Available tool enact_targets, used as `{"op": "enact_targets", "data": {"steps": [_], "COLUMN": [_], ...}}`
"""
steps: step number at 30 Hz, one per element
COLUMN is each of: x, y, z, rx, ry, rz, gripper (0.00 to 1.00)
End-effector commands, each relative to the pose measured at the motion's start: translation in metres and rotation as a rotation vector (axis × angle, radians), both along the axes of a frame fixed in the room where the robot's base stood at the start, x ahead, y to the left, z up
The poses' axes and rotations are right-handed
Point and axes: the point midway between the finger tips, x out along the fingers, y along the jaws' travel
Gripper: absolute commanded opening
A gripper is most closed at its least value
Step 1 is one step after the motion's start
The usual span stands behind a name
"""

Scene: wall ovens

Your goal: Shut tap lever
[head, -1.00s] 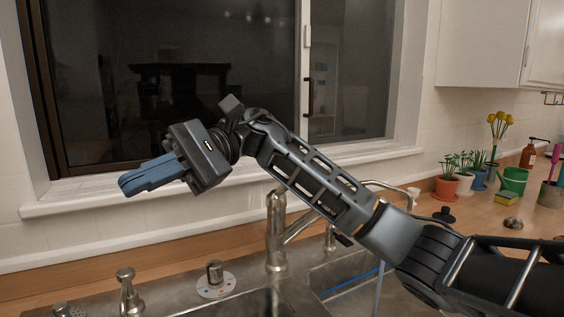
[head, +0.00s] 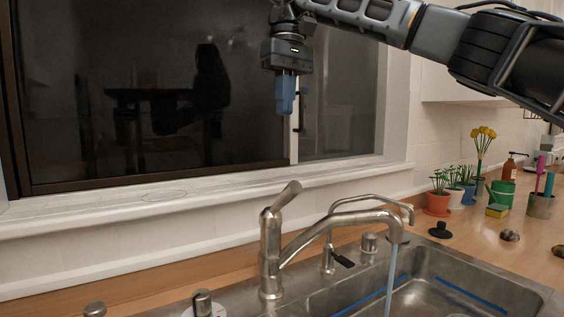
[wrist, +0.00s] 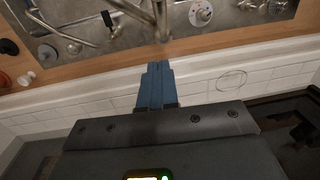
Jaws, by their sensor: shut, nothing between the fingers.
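The tap (head: 270,257) is a brushed metal faucet behind the sink, with a curved spout reaching right. Its lever (head: 286,196) sits on top of the body and tilts up to the right. A stream of water (head: 391,278) falls from the spout into the basin. My gripper (head: 285,108) has blue fingers pressed together and points down, high above the lever and in front of the window. In the wrist view, the blue fingers (wrist: 156,85) point toward the tap (wrist: 155,18), apart from it. The lever is hard to make out there.
A second thin tap (head: 328,255) stands beside the main one. The window sill (head: 170,190) runs behind the sink. Potted plants (head: 438,200), a sponge (head: 497,210) and a green watering can (head: 502,192) stand on the right counter. The space around the lever is clear.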

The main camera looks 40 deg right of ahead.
Motion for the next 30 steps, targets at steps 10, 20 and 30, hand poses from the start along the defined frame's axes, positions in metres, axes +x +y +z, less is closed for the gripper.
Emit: {"op": "enact_targets", "data": {"steps": [10,20,30], "x": [-0.001,-0.006,-0.024], "y": [0.002,0.009,0.019], "z": [-0.048,-0.106,-0.127], "rx": [0.000,-0.001,0.001], "ry": [0.003,0.002,0.000], "rz": [0.001,0.001,0.000], "gripper": [0.00,0.00,0.00]}}
